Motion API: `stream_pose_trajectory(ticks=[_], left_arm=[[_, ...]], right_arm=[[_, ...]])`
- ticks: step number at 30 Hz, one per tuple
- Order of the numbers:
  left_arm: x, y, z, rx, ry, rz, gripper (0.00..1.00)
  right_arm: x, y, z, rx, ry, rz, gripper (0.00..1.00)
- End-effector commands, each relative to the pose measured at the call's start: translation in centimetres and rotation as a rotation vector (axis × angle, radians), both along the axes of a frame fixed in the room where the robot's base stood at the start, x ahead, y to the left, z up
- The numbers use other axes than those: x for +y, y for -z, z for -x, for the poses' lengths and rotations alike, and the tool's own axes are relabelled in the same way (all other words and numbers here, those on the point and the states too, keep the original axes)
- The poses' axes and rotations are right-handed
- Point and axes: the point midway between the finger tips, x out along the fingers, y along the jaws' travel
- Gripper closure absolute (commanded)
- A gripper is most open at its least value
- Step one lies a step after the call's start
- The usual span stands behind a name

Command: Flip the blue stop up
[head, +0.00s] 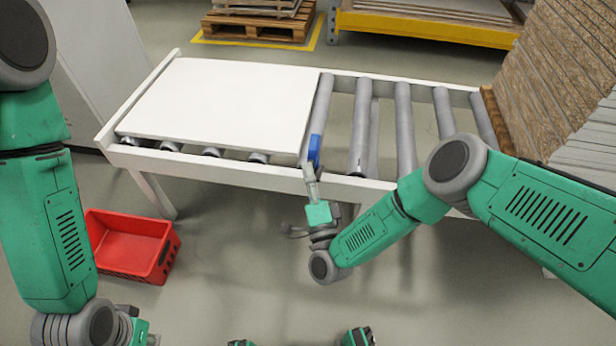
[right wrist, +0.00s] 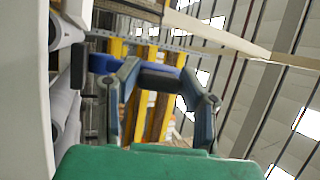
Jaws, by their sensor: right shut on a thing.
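The blue stop (head: 314,149) is at the conveyor's front rail, beside the front right corner of the white board (head: 225,100). My right gripper (head: 311,180) reaches it from the front, its fingers at the rail. In the right wrist view the blue stop (right wrist: 160,76) runs across between the two fingers of my right gripper (right wrist: 168,88), which is shut on it; the fingers hide part of it. I cannot tell its exact tilt. My left arm comes down the left side; only the green base of its gripper shows at the bottom edge, with its fingers out of frame.
Bare grey rollers (head: 404,125) lie right of the board. A red crate (head: 130,245) is on the floor at left. Stacked boards (head: 560,75) stand at the right. A pallet (head: 258,25) and a yellow rack (head: 430,30) are behind.

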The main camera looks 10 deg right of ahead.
Motion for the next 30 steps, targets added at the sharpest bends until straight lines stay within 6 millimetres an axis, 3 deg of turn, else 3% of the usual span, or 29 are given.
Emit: stream_pose_trajectory(ticks=[4,5,6,19,30], left_arm=[[0.0,0.0,0.0,0.000,0.000,0.000,1.00],[0.0,0.0,0.0,0.000,0.000,0.000,1.00],[0.0,0.0,0.0,0.000,0.000,0.000,1.00],[0.0,-0.1,0.2,-0.002,0.000,0.000,1.00],[0.0,-0.1,0.1,-0.003,0.000,-0.001,1.00]], right_arm=[[-0.6,0.5,0.0,0.009,0.012,0.009,1.00],[-0.6,0.5,0.0,0.009,0.012,0.009,0.58],[-0.6,0.5,0.0,0.009,0.012,0.009,0.45],[-0.1,0.5,0.8,0.006,0.002,0.007,0.45],[-1.5,3.2,7.6,0.013,0.008,0.004,0.45]])
